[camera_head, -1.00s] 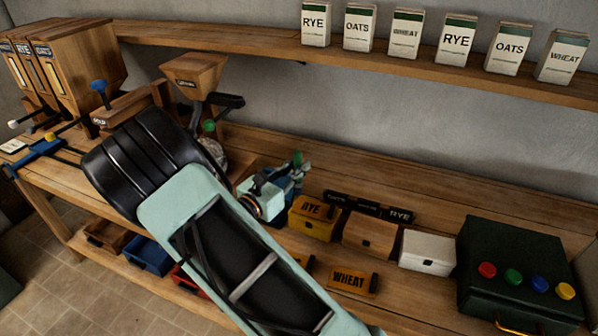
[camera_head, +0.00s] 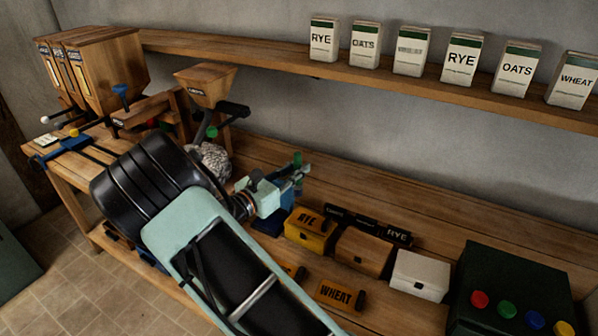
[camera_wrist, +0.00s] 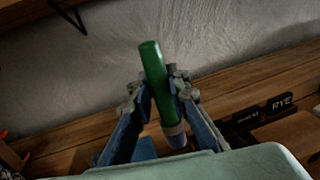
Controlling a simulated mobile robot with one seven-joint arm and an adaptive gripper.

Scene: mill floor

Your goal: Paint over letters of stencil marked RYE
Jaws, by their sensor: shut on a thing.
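My gripper (camera_head: 294,178) is shut on a green cylinder (camera_wrist: 154,70) with a pale lower band, perhaps a paint stick. In the wrist view the cylinder stands nearly upright between the two fingers (camera_wrist: 165,92). The orange stencil marked RYE (camera_head: 309,220) lies on top of a yellow box (camera_head: 308,239) on the bench. My gripper is above and behind that box in the head view, apart from the stencil. A stencil marked WHEAT (camera_head: 340,294) lies nearer the front edge. Another orange piece (camera_head: 293,271) is partly hidden by my arm.
A brown box (camera_head: 362,252), a white box (camera_head: 419,275) and a dark green case (camera_head: 508,290) with coloured knobs stand to the right. Black label strips, one marked RYE (camera_head: 397,235), lie behind. A grain mill (camera_head: 205,87) stands left. Labelled packets line the wall shelf (camera_head: 420,84).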

